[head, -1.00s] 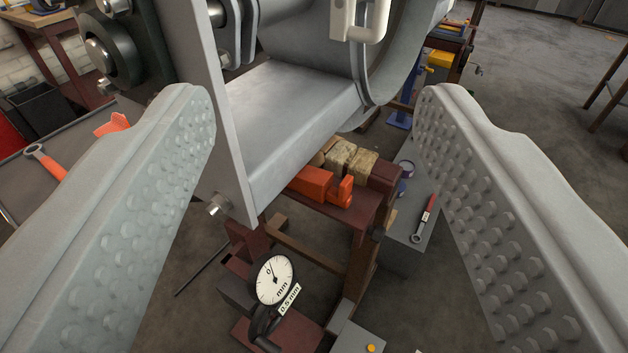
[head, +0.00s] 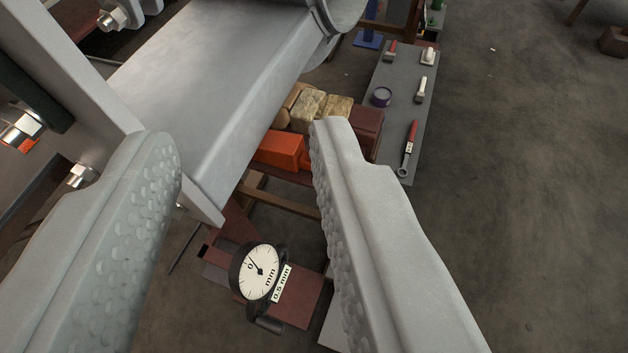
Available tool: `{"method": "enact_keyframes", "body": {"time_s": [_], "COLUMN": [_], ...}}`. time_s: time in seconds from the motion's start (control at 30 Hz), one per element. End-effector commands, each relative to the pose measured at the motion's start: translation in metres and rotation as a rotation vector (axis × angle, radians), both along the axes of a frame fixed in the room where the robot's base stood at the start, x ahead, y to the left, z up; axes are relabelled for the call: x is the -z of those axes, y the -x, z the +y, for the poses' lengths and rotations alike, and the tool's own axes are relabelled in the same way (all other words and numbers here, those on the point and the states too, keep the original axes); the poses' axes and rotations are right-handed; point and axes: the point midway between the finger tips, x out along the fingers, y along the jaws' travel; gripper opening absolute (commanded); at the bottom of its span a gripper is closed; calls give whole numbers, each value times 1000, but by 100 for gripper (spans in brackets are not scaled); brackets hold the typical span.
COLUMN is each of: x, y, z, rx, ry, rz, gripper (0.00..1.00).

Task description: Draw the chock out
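The orange chock (head: 278,150) lies on a dark red stand under the grey steel beam (head: 205,95). Its right end is hidden behind my right finger. My gripper (head: 248,135) is open, with one studded finger at each side of the picture and nothing held between them. The chock shows in the gap, close beside the right fingertip in the picture and seemingly beyond it. I cannot tell whether they touch.
A dial gauge (head: 261,271) marked 0.5 mm stands below the chock. Tan blocks (head: 308,108) sit behind it. A grey board (head: 400,100) with tools and a purple-topped tin lies at right. Bare floor (head: 520,180) is free further right.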

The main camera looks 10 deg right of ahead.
Motion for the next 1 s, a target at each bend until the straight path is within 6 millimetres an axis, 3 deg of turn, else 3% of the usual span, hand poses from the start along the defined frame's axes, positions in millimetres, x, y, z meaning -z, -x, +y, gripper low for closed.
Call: {"method": "enact_keyframes", "body": {"time_s": [0.1, 0.5, 1.0], "x": [21, 95, 198], "y": [-30, -110, -183], "z": [-3, -15, -35], "rx": [25, 151, 370], "ry": [-29, -112, -159], "rz": [100, 416, 757], "gripper": [36, 36, 36]}}
